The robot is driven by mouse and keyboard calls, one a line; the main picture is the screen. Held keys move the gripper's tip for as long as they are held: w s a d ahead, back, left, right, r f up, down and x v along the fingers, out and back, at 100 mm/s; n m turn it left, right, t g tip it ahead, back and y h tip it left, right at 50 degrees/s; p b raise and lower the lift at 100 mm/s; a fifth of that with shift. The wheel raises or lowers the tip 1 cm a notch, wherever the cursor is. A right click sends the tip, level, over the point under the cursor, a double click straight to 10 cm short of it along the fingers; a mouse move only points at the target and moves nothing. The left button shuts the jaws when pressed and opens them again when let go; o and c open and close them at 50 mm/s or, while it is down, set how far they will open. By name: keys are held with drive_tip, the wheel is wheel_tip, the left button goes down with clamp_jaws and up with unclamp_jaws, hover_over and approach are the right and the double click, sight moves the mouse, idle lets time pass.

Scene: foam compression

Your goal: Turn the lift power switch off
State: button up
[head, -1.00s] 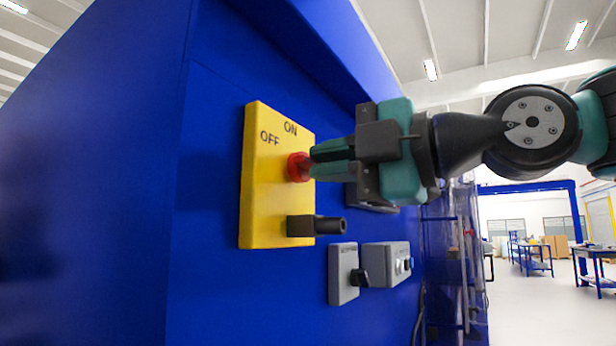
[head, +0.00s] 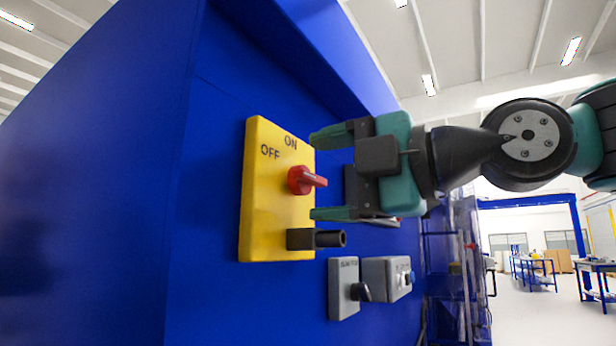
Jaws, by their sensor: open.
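The lift power switch is a red rotary knob (head: 303,181) on a yellow plate (head: 262,215) marked OFF and ON, on the side of the blue machine. The knob's grip juts toward the right in the picture. I cannot tell for sure which mark it is set to. My gripper (head: 321,175) is open, with one finger above the knob's height and one below it. The knob shows between the fingertips, and nothing is held.
A black cylindrical stub (head: 318,239) sticks out from the plate just below the lower finger. Grey switch boxes (head: 344,287) are lower on the blue panel (head: 215,210). Open floor (head: 535,310) lies to the right.

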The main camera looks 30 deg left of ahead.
drive_tip(key=shift+d, duration=0.1)
drive_tip(key=shift+s+d+f+b, duration=0.1)
drive_tip(key=shift+d+b, duration=0.85)
drive_tip(key=shift+d, duration=0.4)
drive_tip(key=shift+s+d+b, duration=0.2)
drive_tip(key=shift+d+b, duration=0.7)
drive_tip(key=shift+d, duration=1.15)
